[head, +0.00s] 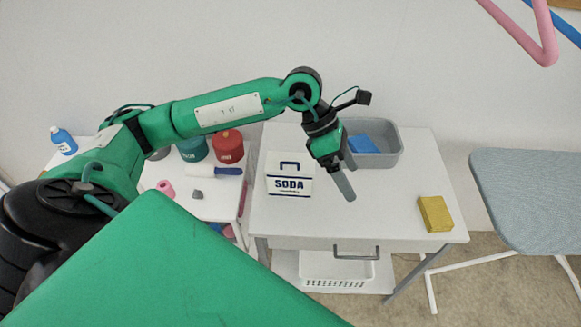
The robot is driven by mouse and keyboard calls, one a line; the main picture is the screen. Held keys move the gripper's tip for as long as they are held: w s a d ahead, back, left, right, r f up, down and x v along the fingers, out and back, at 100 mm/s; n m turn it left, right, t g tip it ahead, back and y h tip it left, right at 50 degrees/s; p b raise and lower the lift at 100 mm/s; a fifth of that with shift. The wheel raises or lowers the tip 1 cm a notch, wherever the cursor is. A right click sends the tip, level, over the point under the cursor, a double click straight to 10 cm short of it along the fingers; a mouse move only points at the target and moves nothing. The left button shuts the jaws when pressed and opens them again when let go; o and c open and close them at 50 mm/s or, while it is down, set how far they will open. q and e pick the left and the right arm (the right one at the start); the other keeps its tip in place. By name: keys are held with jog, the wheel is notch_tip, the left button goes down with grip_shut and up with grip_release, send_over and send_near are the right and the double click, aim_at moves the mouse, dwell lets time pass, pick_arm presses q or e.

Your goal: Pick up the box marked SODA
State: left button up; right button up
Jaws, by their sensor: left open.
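The white box marked SODA (290,185) stands on the white table (380,215), left of its middle. It has dark blue lettering and a blue handle-shaped mark near its top. My left gripper (347,180) is above the table, to the right of the SODA box and apart from it in the picture. Its fingers point down and it is open, with nothing seen between them. My right gripper is not in view.
A grey tub (392,150) with a blue item (362,144) is at the table's back. A yellow sponge-like block (435,214) lies at the right. Red (228,147) and teal (192,149) canisters stand on a side table at left. An ironing board (530,195) is at right.

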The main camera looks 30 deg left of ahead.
aim_at(290, 154)
pick_arm(q)
jog(key=w+a+y, duration=0.3)
jog(key=a+y, duration=0.5)
jog(key=a, duration=0.8)
jog(key=shift+n+t, duration=0.3)
jog(key=f+p, duration=0.1)
jog(key=f, duration=0.6)
jog(key=shift+w+a+f+p, duration=0.2)
jog(key=shift+f+p, duration=0.05)
jog(key=shift+p, duration=0.15)
jog(key=shift+w+f+p, duration=0.15)
jog(key=shift+f+p, duration=0.25)
jog(key=shift+f, duration=0.1)
jog(key=f, duration=0.2)
jog(key=f+p, duration=0.1)
jog(key=shift+w+a+f, duration=0.15)
jog(key=shift+w+f, duration=0.05)
jog(key=shift+f, duration=0.5)
jog(key=shift+w+r, duration=0.1)
grip_shut()
